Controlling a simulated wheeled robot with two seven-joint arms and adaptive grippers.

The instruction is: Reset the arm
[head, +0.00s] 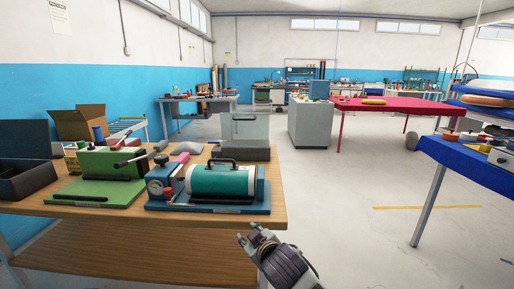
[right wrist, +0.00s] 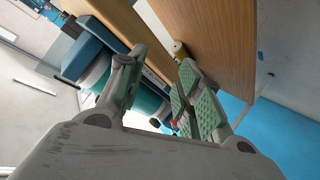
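My right gripper (head: 250,236) is in the lower middle of the head view, in front of the wooden table's right front corner. In the right wrist view its two green-padded fingers (right wrist: 160,75) stand apart with nothing between them. The wooden table (head: 150,217) bears a teal cylinder machine (head: 222,180) on a blue base and a green machine (head: 108,164) on a green base. The gripper is apart from both machines. The wooden table top also shows close by in the right wrist view (right wrist: 215,45). My left gripper is not seen.
An open cardboard box (head: 82,123) and a dark box (head: 25,178) are at the left of the table. A blue-covered table (head: 470,162) stands at the right, a red table (head: 395,106) and grey cabinet (head: 310,125) farther back. The floor between is clear.

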